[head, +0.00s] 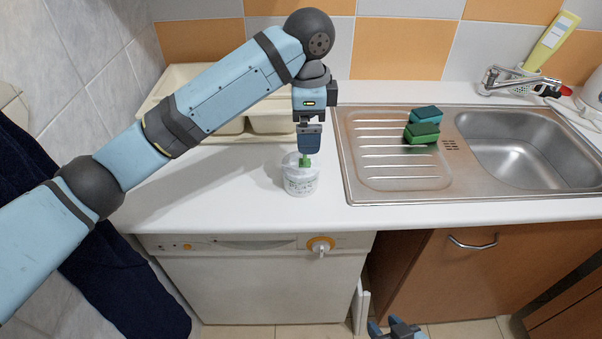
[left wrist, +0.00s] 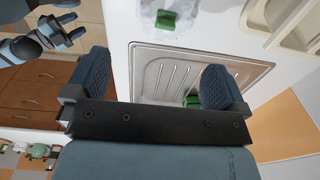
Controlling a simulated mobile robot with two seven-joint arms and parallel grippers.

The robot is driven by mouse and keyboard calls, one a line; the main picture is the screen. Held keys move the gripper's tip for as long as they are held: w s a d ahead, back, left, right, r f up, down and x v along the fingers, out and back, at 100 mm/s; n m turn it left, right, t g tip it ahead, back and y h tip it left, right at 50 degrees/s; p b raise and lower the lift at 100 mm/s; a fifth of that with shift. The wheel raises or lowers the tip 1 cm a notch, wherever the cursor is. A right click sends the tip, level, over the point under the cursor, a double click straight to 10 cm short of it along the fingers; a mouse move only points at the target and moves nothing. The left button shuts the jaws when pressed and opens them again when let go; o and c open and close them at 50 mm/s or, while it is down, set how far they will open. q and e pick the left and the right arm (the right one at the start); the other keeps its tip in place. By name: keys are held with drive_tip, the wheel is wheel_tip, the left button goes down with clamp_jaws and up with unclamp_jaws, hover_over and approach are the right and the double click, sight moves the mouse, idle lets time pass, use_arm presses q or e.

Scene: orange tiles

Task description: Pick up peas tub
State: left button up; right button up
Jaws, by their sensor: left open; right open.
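The peas tub (head: 300,182) is a small white round tub with a green piece on top. It stands upright on the white counter (head: 230,205), left of the sink. In the left wrist view the tub (left wrist: 150,18) shows at the top edge, partly cut off, beyond the fingers. My left gripper (head: 308,150) points down just above the tub, its fingers overlapping the green top in the head view. In the left wrist view the left gripper (left wrist: 158,70) is open with nothing between its fingers. My right gripper (head: 397,328) is open and empty at the bottom edge, low before the cabinets.
A cream tray (head: 180,78) stands behind my left arm against the tiled wall. The steel sink (head: 350,190) lies to the right, with green and blue sponges (head: 422,132) on its drainboard. A tap (head: 505,80) and a yellow bottle (head: 552,40) are at the back right.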

sight(301, 162)
use_arm(q)
drive_tip(key=shift+w+a+r, duration=0.25)
drive_tip(key=shift+a+r, duration=0.1)
drive_tip(key=shift+r, duration=0.05)
drive_tip(key=f, duration=1.1)
drive_tip(key=shift+w+a+f, duration=0.2)
drive_tip(key=shift+a+f, duration=0.1)
drive_tip(key=c, duration=0.8)
wheel_tip(301, 162, up, 10)
drive_tip(key=shift+r, duration=0.1)
drive_tip(key=shift+f, duration=4.1)
drive_tip(key=shift+f, duration=0.1)
drive_tip(key=shift+f, duration=0.55)
